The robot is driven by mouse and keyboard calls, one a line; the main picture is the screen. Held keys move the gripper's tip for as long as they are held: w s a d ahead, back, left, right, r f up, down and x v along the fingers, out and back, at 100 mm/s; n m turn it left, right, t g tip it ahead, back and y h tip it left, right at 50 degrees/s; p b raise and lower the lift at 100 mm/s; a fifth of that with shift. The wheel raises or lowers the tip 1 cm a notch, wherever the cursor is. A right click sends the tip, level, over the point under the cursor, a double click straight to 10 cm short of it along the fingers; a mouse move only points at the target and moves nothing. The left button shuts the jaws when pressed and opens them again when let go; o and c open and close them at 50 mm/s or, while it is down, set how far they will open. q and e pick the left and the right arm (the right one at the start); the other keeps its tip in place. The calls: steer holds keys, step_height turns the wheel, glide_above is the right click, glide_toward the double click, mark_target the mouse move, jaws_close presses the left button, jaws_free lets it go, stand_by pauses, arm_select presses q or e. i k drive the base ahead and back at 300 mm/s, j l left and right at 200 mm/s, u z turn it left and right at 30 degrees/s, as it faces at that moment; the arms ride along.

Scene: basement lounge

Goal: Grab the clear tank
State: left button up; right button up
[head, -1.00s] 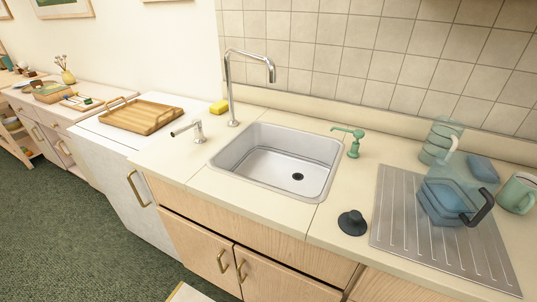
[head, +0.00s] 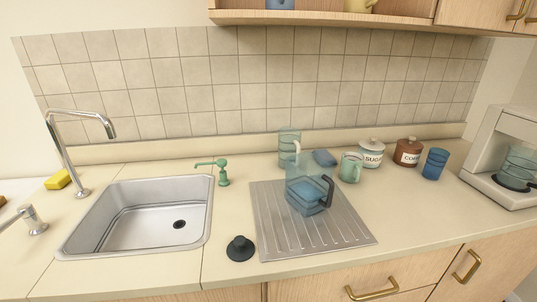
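A clear, blue-tinted tank (head: 304,194) with a dark handle on its right side stands on the ribbed metal drainboard (head: 341,238), right of the sink. A clear pitcher-like vessel (head: 289,146) with a pale handle stands just behind it, partly overlapped by it. I cannot tell which of the two is the tank named in the task. Neither of my grippers shows in the head view.
A black stopper (head: 240,249) sits left of the drainboard, and a green soap pump (head: 223,175) beside the sink (head: 135,216). A green mug (head: 351,167), sugar canister (head: 371,153), brown canister (head: 408,152) and blue cup (head: 434,163) stand right. A coffee machine (head: 494,160) is far right. The counter's front right is clear.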

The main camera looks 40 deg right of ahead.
mark_target(310, 186)
steer(key=l+z, duration=0.1)
steer(key=z, duration=0.8)
steer(key=i+l+z, duration=0.1)
steer(key=z, duration=0.35)
steer(key=k+j+z, duration=0.1)
steer(key=j+z, duration=0.25)
steer(key=k+j+z, duration=0.1)
steer(key=z, duration=0.25)
steer(key=j, duration=0.1)
